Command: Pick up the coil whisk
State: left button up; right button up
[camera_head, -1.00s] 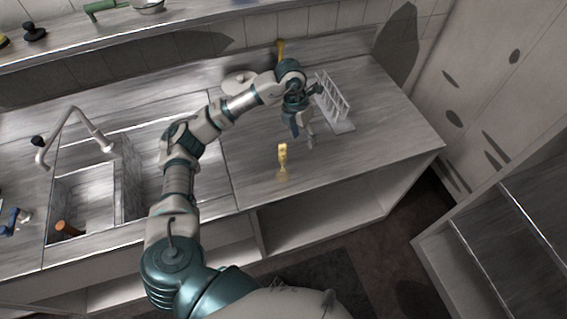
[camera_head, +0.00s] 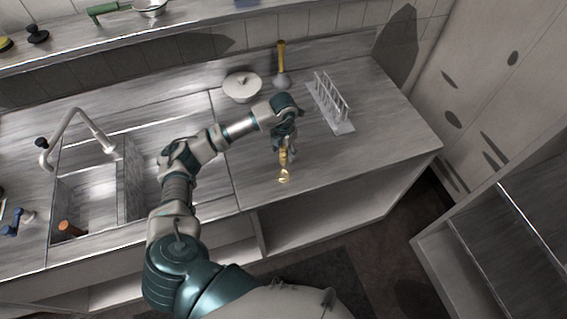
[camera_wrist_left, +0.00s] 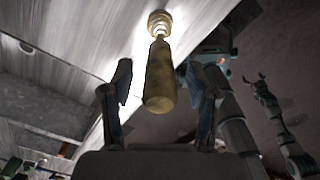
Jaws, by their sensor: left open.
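The coil whisk (camera_head: 284,177) has a golden handle and a coiled end, and it is over the right part of the counter near its front edge. In the left wrist view, its handle (camera_wrist_left: 160,80) points toward my palm, with the ringed coil at the top of the picture. My left gripper (camera_head: 284,154) is at the handle end. In the left wrist view, the left gripper (camera_wrist_left: 161,97) is open, with one finger on each side of the handle and gaps visible on both sides. What seems to be my right gripper (camera_wrist_left: 261,88) shows dark and small there; its jaws are unclear.
A white rack (camera_head: 335,107) stands right of my left gripper. The sink (camera_head: 90,200) and faucet (camera_head: 75,125) are at left. Counter right of the whisk is clear.

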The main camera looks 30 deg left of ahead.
pick_arm(q)
notch_tip(320, 180, down, 4)
jog(key=shift+a+p, duration=0.15)
jog(key=shift+p, duration=0.3)
grip_shut()
jog(key=shift+r, duration=0.2)
jog(key=shift+r+b, duration=0.4)
jog(key=shift+r, duration=0.25)
jog(key=shift+s+r+b, duration=0.2)
jog(key=shift+s+r, duration=0.05)
jog(key=shift+r, duration=0.2)
jog(key=shift+s+r+b, duration=0.2)
jog(key=shift+r, duration=0.25)
jog(key=s+d+r+b, duration=0.1)
jog(key=s+b, duration=0.2)
jog(key=s, duration=1.2)
jog(key=shift+d+r, duration=0.25)
jog(key=shift+r, duration=0.05)
